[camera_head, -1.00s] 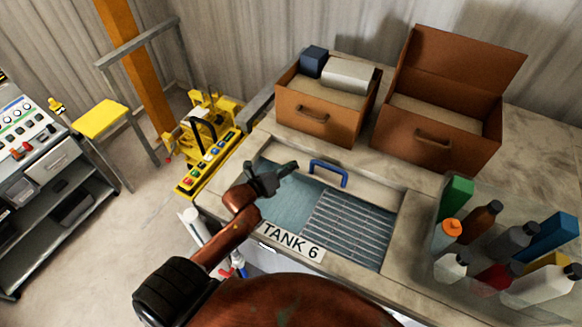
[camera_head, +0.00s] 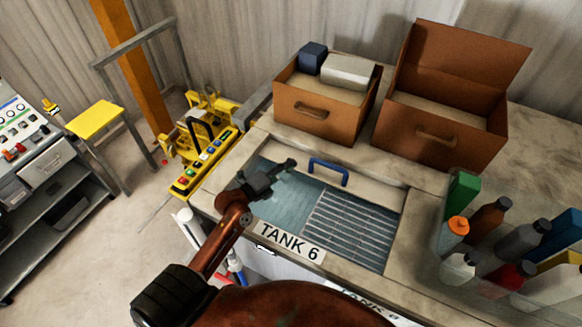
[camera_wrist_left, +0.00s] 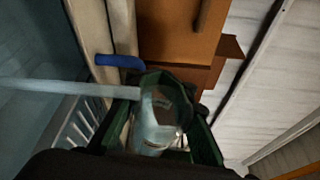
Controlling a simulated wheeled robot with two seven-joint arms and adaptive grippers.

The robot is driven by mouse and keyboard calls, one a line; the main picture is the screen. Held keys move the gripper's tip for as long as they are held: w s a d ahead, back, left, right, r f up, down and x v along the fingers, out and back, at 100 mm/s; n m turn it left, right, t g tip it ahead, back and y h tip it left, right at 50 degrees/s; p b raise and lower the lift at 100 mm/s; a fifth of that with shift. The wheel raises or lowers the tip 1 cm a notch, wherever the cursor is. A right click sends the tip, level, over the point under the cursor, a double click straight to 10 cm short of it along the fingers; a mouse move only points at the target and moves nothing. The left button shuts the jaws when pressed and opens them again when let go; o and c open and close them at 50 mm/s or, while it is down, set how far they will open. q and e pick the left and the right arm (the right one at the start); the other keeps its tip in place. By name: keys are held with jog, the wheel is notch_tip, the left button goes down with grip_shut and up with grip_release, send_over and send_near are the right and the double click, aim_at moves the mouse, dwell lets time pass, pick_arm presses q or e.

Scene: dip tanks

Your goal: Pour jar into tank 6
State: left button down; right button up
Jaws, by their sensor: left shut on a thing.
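Tank 6 (camera_head: 298,203) is an open basin of blue-green water in the counter, with a metal grid at its right side and a "TANK 6" label on its front. My left gripper (camera_head: 283,170) is over the water at its left part. In the left wrist view, the gripper (camera_wrist_left: 160,135) is shut on a clear glass jar (camera_wrist_left: 150,125), held between green fingers. A pale streak (camera_wrist_left: 60,88) runs from the jar's mouth to the water side, like a stream of liquid. The jar cannot be made out in the head view. My right gripper is out of view.
A blue handle (camera_head: 328,172) stands on the tank's back rim. Two brown boxes (camera_head: 318,112) (camera_head: 435,140) stand behind. A clear bin of several bottles (camera_head: 520,240) is at right. Yellow equipment (camera_head: 205,160) stands left of the counter.

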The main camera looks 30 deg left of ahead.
pick_arm(q)
jog(key=shift+a+r+n+t+b, duration=0.2)
jog(key=shift+n+t+b, duration=0.2)
jog(key=shift+n+b, duration=0.55)
jog(key=shift+a+r+n+t+b, duration=0.25)
jog(key=shift+n+t+b, duration=0.25)
jog(key=shift+n, duration=0.75)
jog(key=shift+a+r+n+t+b, duration=0.2)
jog(key=shift+n+t+b, duration=0.1)
jog(key=shift+n+b, duration=0.7)
